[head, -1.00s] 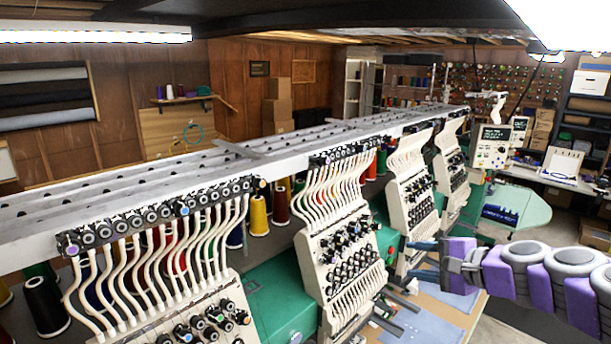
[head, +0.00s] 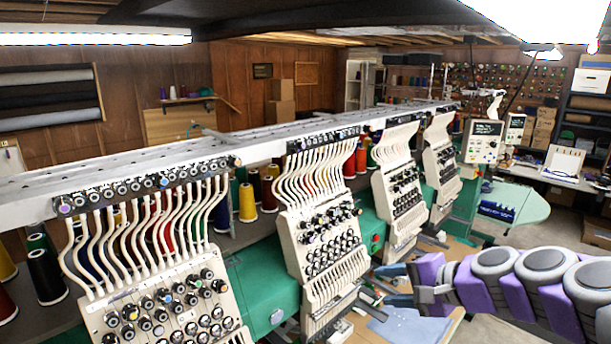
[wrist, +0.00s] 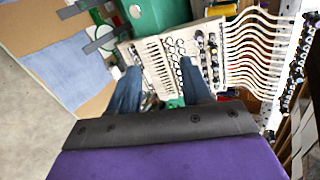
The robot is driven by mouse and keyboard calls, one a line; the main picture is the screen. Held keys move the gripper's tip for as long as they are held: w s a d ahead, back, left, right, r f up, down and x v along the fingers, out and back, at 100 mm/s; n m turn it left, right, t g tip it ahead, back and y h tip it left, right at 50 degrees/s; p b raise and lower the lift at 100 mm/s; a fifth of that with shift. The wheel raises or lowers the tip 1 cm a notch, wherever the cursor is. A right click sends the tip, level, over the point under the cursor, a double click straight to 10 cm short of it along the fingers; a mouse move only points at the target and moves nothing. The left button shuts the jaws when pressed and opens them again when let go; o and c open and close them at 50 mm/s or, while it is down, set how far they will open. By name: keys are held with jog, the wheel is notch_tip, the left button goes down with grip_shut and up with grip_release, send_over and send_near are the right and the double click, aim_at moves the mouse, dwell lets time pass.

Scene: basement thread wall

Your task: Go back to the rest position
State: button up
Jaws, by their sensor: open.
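My purple and grey arm reaches in from the right edge of the head view. My gripper (head: 393,285) is at its left end, in front of the lower part of a cream embroidery head (head: 400,190). In the wrist view the two blue fingers of my gripper (wrist: 158,88) stand wide apart with nothing held between them. A cream needle head (wrist: 170,62) with white thread tubes shows beyond and between the fingers. I cannot tell how far the fingertips are from it.
A long grey thread rack (head: 130,160) runs above several embroidery heads. Thread cones (head: 247,203) stand behind them. Blue fabric (head: 410,326) lies on the wooden table below. A control panel (head: 484,141) and a green table (head: 515,203) are at the right. Bare floor (wrist: 25,115) shows in the wrist view.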

jog(key=s+a+f+n+g+h+b, duration=0.25)
jog(key=s+a+f+n+b, duration=0.2)
jog(key=s+f, duration=0.5)
jog(key=s+a+f+n+g+h+b, duration=0.1)
jog(key=s+a+f+n+g+b, duration=0.3)
jog(key=s+f, duration=0.5)
jog(key=s+d+f+n+g+h+b, duration=0.1)
jog(key=s+d+f+h+b, duration=0.1)
jog(key=s+f, duration=0.4)
jog(key=s+d+f+n+g+h+b, duration=0.1)
jog(key=s+d+f+g+h+b, duration=0.1)
jog(key=s+d+f+b, duration=0.3)
jog(key=s+f+h+b, duration=0.1)
jog(key=s, duration=0.2)
jog(key=shift+f, duration=0.25)
jog(key=shift+s+a+g, duration=0.1)
jog(key=shift+a+g, duration=0.05)
jog(key=shift+g, duration=0.1)
jog(key=shift+a, duration=0.25)
jog(key=shift+d, duration=0.3)
jog(key=shift+a, duration=0.15)
